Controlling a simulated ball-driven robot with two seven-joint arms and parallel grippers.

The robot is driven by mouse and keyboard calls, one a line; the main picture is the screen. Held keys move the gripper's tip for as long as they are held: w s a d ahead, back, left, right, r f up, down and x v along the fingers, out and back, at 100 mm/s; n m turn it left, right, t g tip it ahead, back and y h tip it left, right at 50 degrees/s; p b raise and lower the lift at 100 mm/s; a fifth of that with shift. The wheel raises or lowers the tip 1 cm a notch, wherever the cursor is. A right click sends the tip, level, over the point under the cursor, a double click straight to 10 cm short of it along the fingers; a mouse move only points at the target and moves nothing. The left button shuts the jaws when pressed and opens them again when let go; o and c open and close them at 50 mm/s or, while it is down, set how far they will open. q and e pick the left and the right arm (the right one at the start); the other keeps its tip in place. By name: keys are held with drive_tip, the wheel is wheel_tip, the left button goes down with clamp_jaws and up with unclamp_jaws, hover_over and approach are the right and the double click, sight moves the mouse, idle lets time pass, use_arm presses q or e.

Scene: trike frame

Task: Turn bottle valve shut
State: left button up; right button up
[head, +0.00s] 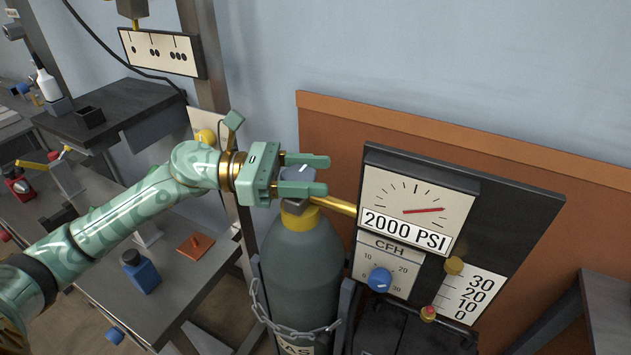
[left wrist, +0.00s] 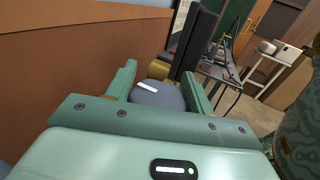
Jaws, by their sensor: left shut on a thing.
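The gas bottle (head: 305,265) stands upright, dark grey with a yellow collar and a chain around it. Its grey valve knob (head: 297,173) sits on top with a white mark. My left gripper (head: 306,174) is shut on the valve knob, one finger on each side. In the left wrist view the knob (left wrist: 157,97) shows between the two fingers, its white mark slanting. A brass pipe runs from the valve to the gauge panel (head: 415,208), which reads 2000 PSI with a red needle. My right gripper is not in view.
A CFH dial with a blue knob (head: 380,279) and a scale sit below the gauge. An orange-brown board (head: 330,130) stands behind.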

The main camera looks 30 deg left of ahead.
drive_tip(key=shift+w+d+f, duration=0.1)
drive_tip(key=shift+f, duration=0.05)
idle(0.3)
use_arm(q)
drive_tip(key=o, duration=1)
drive_tip(key=shift+c, duration=0.2)
drive_tip(key=p+v, duration=0.2)
drive_tip(key=v, duration=1.4)
drive_tip(key=shift+a+p, duration=0.25)
drive_tip(key=shift+p, duration=0.1)
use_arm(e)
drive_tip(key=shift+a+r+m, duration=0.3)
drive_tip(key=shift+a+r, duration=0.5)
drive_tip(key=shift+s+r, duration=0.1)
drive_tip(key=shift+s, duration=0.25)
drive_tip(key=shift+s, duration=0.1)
